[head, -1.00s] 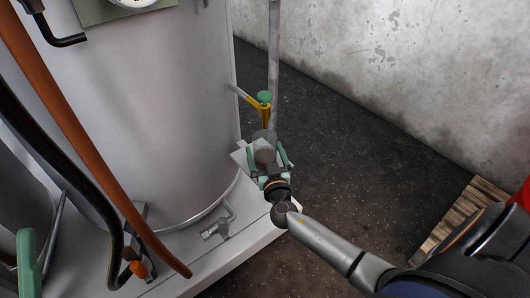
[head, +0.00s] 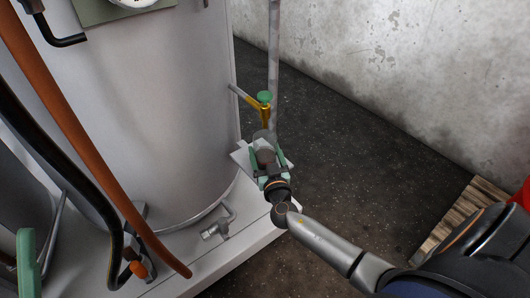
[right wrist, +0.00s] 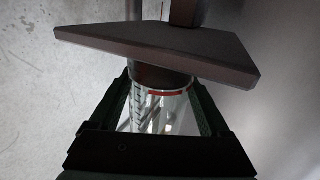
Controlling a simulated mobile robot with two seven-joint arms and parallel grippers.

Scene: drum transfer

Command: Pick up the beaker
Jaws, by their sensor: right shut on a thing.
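The beaker (right wrist: 160,112) is clear glass with dark graduation marks and a red line near its top, in the right wrist view. It stands between the two fingers of my right gripper (right wrist: 165,95), which is shut on it. In the head view my right gripper (head: 266,158) is beside the large tank, below the yellow tap, and largely hides the beaker. My left gripper (head: 27,262) shows only in part as a green finger at the lower left edge; its opening cannot be told.
A grey plate (right wrist: 165,45) lies just above or beyond the beaker in the right wrist view. The yellow tap with a green knob (head: 264,100) sticks out from the tank (head: 160,110). Orange and black hoses hang at left. A wooden pallet (head: 462,215) stands at right on open floor.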

